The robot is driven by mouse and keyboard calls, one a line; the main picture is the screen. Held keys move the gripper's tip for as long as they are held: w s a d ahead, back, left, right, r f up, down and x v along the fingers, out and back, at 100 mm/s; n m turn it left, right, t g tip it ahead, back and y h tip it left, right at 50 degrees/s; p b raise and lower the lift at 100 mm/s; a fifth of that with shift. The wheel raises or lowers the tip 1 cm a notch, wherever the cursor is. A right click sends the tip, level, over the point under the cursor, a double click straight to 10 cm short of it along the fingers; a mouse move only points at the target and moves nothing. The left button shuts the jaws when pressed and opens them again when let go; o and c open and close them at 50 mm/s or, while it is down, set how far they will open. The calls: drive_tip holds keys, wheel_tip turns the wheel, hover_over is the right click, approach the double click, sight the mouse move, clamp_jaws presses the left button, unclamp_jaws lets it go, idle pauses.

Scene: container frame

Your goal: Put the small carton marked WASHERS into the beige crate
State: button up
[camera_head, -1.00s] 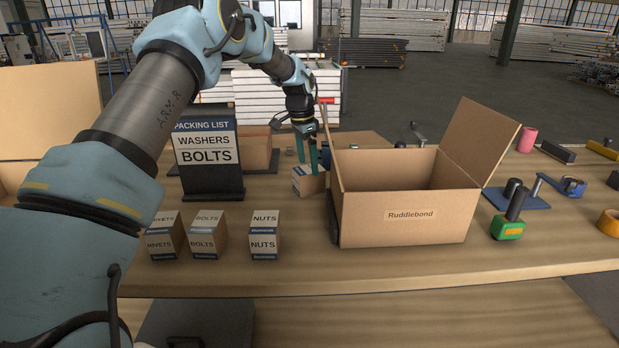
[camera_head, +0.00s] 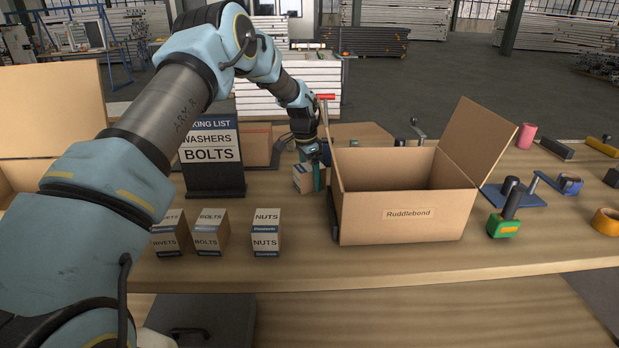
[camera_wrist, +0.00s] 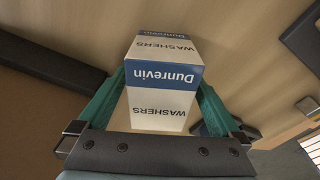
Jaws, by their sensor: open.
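The WASHERS carton (camera_head: 303,179) is a small white and brown box with a blue band, standing on the table just left of the big box. It shows upside down in the wrist view (camera_wrist: 160,104), with WASHERS and Dunrevin printed on it. My gripper (camera_wrist: 163,88) is open, with one teal finger on each side of the carton; I cannot tell whether they touch it. In the head view, my gripper (camera_head: 311,180) is down at the carton and partly hides it. The beige open-topped box marked Ruddlebond (camera_head: 365,221) appears empty where its inside shows, with a raised flap on the right.
RIVETS (camera_head: 170,238), BOLTS (camera_head: 208,238) and NUTS (camera_head: 265,240) cartons stand at the front left. A dark packing-list stand (camera_head: 212,178) reads WASHERS, BOLTS. A green-based tool (camera_head: 503,226) and an orange tape roll (camera_head: 606,222) lie right of the box.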

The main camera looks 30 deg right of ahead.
drive_tip(key=shift+f, duration=0.25)
idle(0.3)
clamp_jaws()
idle(0.7)
